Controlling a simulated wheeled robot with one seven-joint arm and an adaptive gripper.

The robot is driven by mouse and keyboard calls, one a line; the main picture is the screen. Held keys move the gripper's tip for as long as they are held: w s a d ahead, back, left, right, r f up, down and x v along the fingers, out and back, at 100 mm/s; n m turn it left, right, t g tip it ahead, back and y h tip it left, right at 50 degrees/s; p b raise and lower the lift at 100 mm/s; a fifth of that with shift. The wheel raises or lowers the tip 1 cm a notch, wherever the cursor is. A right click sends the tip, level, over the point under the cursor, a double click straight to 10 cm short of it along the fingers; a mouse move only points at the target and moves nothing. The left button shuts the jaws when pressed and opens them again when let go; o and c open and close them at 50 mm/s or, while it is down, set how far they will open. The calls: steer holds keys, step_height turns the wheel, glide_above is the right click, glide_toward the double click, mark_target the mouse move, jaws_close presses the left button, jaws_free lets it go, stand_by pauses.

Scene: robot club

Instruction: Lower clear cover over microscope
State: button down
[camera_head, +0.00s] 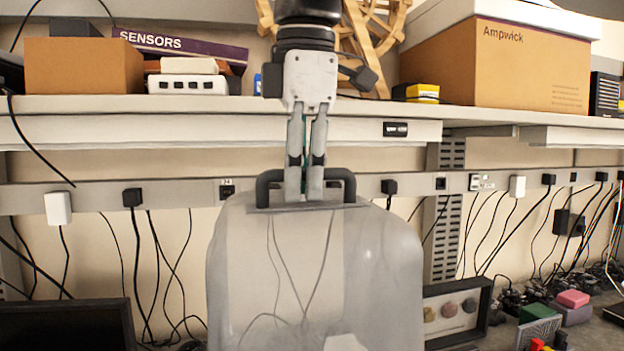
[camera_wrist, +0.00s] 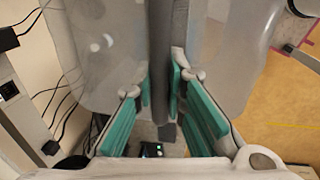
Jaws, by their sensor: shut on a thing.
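The clear cover (camera_head: 235,265) is a large translucent hood, upright, with a black handle (camera_head: 350,188) on its top. My gripper (camera_head: 304,192) points down from above, its fingers shut on the middle of the handle. The cover hangs in front of the wall, its lower edge out of the picture. In the wrist view the handle (camera_wrist: 160,60) runs between the green-padded fingers of my gripper (camera_wrist: 165,110), with the clear cover (camera_wrist: 110,50) on both sides. I cannot make out the microscope; a small pale shape (camera_head: 345,343) shows at the bottom, and I cannot tell what it is.
A shelf (camera_head: 200,104) with boxes runs behind my gripper. Plugs and hanging cables line the wall strip below. A dark framed case (camera_head: 457,311) stands close right of the cover, with coloured blocks (camera_head: 545,312) further right. A dark screen-like object (camera_head: 65,325) is at lower left.

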steer(key=w+d, duration=1)
steer(key=w, duration=0.1)
steer(key=shift+w+p, duration=0.25)
steer(key=shift+p, duration=0.15)
steer(key=shift+s, duration=0.1)
stand_by(0.5)
steer(key=shift+s+d+f, duration=0.15)
steer(key=shift+s+f, duration=0.1)
steer(key=shift+s, duration=0.2)
steer(key=shift+f, duration=0.35)
steer(key=shift+f+b, duration=0.6)
steer(key=shift+f, duration=2.4)
